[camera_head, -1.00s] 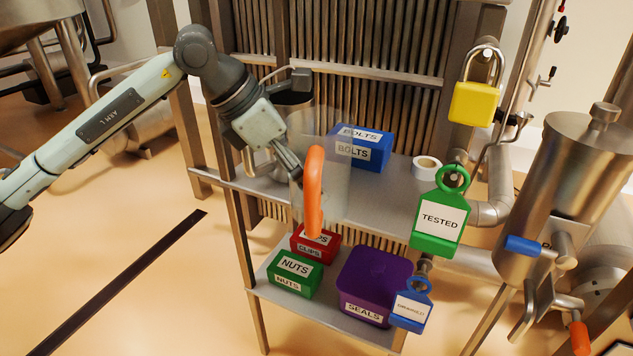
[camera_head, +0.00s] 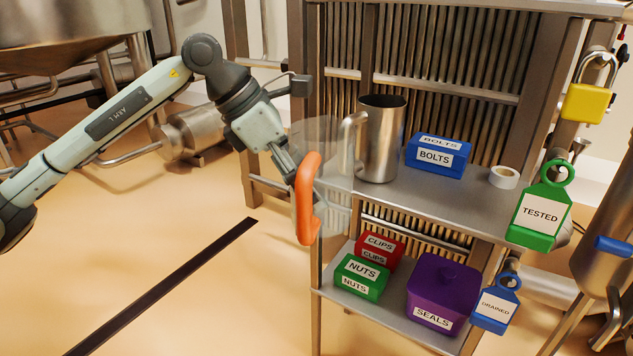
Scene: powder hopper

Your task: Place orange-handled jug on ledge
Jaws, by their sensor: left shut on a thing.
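A clear, see-through jug (camera_head: 327,140) with an orange handle (camera_head: 307,198) is in the air at the left front of the shelf unit. My left gripper (camera_head: 292,176) is shut on the jug, its fingers partly hidden behind the handle. The jug is tilted, and its faint outline overlaps the left end of the upper ledge (camera_head: 400,205); I cannot tell whether it touches. A steel mug (camera_head: 381,140) stands upright on that ledge, right of the jug. My right gripper is out of view.
On the upper ledge are a blue BOLTS box (camera_head: 436,157) and a white tape roll (camera_head: 504,177). The lower shelf holds a red CLIPS box (camera_head: 380,249), a green NUTS box (camera_head: 361,277) and a purple SEALS box (camera_head: 443,290). Tags and a yellow padlock (camera_head: 587,103) hang at right.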

